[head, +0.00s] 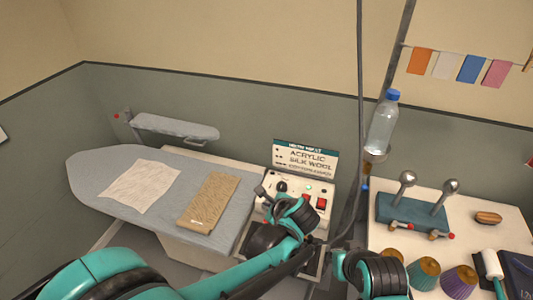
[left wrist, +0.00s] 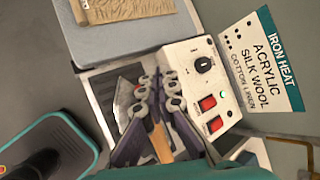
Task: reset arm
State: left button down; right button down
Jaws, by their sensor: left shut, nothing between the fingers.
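My left arm comes in from the left in the head view. Its left gripper (head: 268,195) is in front of the control panel (head: 318,203) beside the ironing board. In the left wrist view the left gripper (left wrist: 158,84) has its fingers together and empty, next to the panel (left wrist: 205,95) with its black dial and red switches. An orange-brown strip shows behind the fingers; I cannot tell what it is. Part of my right arm shows at the bottom of the head view, but its gripper does not show.
The ironing board (head: 90,172) holds a pale cloth (head: 140,186) and a folded tan cloth (head: 208,202). An iron heat sign (head: 305,160) stands behind the panel. A water bottle (head: 382,125) hangs by the pole. The right table (head: 480,208) holds levers and several small items.

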pick_arm(q)
jog(key=s+a+f+n+h+b, duration=0.1)
jog(key=s+a+f+n+b, duration=0.2)
jog(key=s+a+n, duration=0.3)
jog(key=s+a+f+n+h+b, duration=0.1)
jog(key=s+a+f+n+b, duration=0.1)
jog(key=s+a+n+b, duration=0.3)
jog(key=s+a+f+n+g+h+b, duration=0.1)
jog(key=s+a+f+n+b, duration=0.2)
jog(key=s+a+n, duration=0.4)
jog(key=n+b, duration=0.1)
jog(key=n, duration=0.3)
jog(key=shift+s+f+h, duration=0.15)
jog(key=shift+f+h, duration=0.2)
jog(key=shift+h, duration=0.05)
